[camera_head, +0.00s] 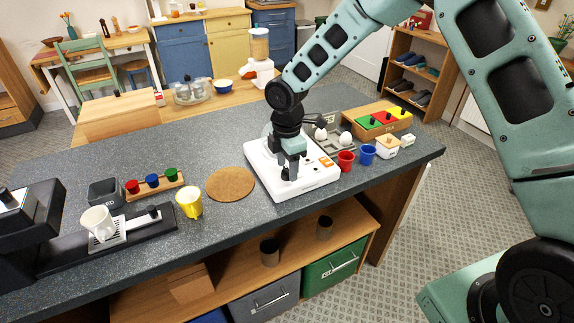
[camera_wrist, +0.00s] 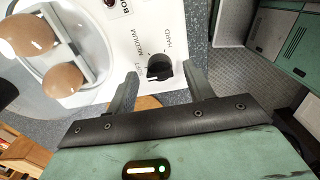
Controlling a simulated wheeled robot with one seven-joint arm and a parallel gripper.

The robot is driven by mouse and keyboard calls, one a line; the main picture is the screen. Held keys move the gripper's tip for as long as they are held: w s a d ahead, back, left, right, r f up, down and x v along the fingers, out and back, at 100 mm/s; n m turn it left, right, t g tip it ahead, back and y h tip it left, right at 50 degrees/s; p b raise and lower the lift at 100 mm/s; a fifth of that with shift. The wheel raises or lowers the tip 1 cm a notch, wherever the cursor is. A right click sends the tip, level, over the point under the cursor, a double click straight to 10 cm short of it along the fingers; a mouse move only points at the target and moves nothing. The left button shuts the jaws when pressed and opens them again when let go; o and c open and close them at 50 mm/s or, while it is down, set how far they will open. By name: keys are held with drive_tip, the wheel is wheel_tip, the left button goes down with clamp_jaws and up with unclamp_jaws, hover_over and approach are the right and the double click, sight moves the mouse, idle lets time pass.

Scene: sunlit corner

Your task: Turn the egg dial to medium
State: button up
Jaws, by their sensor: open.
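The egg cooker is a white box-shaped appliance (camera_head: 322,177) on the dark counter, partly hidden by my gripper in the head view. Its black egg dial (camera_wrist: 159,67) shows in the wrist view on the white panel, with printed labels around it; MEDIUM and HARD are readable. I cannot tell for sure which label the dial points at. My gripper (camera_wrist: 160,74) is open, with one finger on each side of the dial and visible space between. In the head view my gripper (camera_head: 289,168) points down over the cooker's front part. Brown eggs (camera_wrist: 63,81) sit on the cooker at left.

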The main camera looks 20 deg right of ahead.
drive_tip(key=shift+f, duration=0.65)
drive_tip(key=c, duration=1)
drive_tip(key=shift+o, duration=0.2)
drive_tip(key=m+b, duration=0.2)
drive_tip(key=m, duration=0.3)
drive_tip(key=shift+m, duration=0.4)
drive_tip(key=m+b, duration=0.1)
drive_tip(key=m, duration=0.5)
drive_tip(key=shift+b, duration=0.3)
